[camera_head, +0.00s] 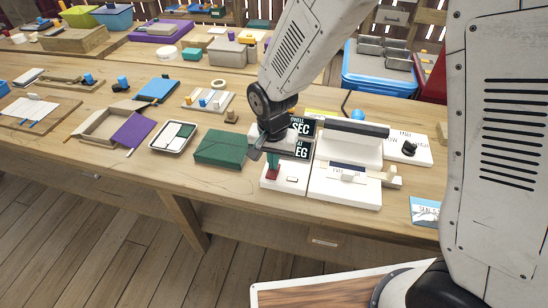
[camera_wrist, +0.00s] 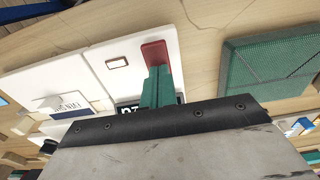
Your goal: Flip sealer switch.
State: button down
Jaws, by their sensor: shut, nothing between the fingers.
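The sealer (camera_head: 340,188) is a white machine with a dark bar (camera_head: 352,127) along its top. Beside it is a white panel (camera_head: 284,187) with a red switch (camera_head: 272,173) and a small framed window (camera_wrist: 117,63). Black signs with white lettering stand behind the panel. My gripper (camera_head: 272,163) is shut and empty, its green fingers pointing down at the red switch. In the wrist view the fingertips overlap the near end of the red switch (camera_wrist: 154,52). I cannot tell whether they touch it. Part of the panel is hidden behind the gripper.
A green box (camera_head: 223,148) lies just left of the panel. A tray (camera_head: 173,138) and an open wooden box (camera_head: 105,122) are further left. A white board with a black knob (camera_head: 408,148) is at the right. A blue-white packet (camera_head: 425,211) lies near the front edge.

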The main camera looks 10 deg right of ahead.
aim_at(273, 172)
jog(key=shift+s+a+r, duration=0.1)
jog(key=shift+s+a, duration=0.05)
jog(key=shift+s, duration=0.15)
jog(key=shift+r, duration=0.15)
notch_tip(273, 172, up, 14)
jog(key=shift+w, duration=0.3)
dwell(0.3)
jog(key=shift+s+f+g, duration=0.2)
jog(key=shift+s+g, duration=0.3)
jog(key=shift+s, duration=0.2)
jog(key=f, duration=1.4)
jog(key=shift+s, duration=0.25)
jog(key=shift+f, duration=0.1)
